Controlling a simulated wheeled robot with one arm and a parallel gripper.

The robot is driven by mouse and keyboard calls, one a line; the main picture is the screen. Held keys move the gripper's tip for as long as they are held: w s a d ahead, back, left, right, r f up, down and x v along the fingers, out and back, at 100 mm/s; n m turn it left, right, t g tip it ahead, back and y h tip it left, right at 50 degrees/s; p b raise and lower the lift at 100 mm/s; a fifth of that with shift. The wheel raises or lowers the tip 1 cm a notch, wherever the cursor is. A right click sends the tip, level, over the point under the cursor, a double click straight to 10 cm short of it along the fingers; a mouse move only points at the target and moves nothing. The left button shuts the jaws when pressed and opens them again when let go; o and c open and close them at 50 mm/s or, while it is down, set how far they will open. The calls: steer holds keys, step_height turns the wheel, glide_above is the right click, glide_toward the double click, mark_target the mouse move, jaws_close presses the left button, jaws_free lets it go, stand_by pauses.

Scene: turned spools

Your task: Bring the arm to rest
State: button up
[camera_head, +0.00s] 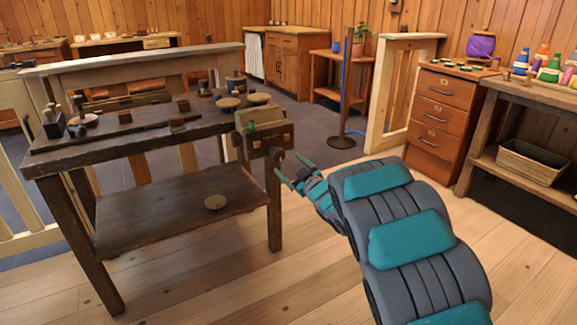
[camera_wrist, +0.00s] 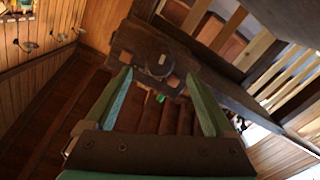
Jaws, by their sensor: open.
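My gripper (camera_head: 294,172) is at the end of my grey and teal arm, just right of the dark workbench's front right corner. I cannot tell how wide the gap between fingers and vise is.
A drawer cabinet (camera_head: 440,108) and a side table with cones and a basket (camera_head: 540,160) stand right. The wooden floor in front is clear.

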steer(key=shift+d, duration=0.1)
steer(key=s+d+r+m+g+h, duration=0.1)
steer(key=s+d+m+h, duration=0.1)
steer(key=d+h, duration=0.35)
steer(key=s+d+m+h, duration=0.2)
steer(key=d+m, duration=0.1)
steer(key=d, duration=0.6)
steer(key=s+d+f+m+g+h, duration=0.1)
steer(key=s+d+m+g+h, duration=0.15)
steer(key=s+d, duration=0.35)
steer(key=s+d+m+g+h, duration=0.2)
steer(key=s+d+g, duration=0.1)
steer(key=s, duration=0.6)
steer(key=s+a+f+m+g+y, duration=0.1)
steer(key=s+g, duration=0.4)
steer(key=s, duration=1.5)
steer(key=s+a+f+m+g+y, duration=0.1)
steer(key=s+g, duration=0.4)
steer(key=s, duration=1.5)
steer(key=shift+s+a+f, duration=0.2)
steer(key=shift+a+f, duration=0.3)
steer(key=shift+a, duration=0.2)
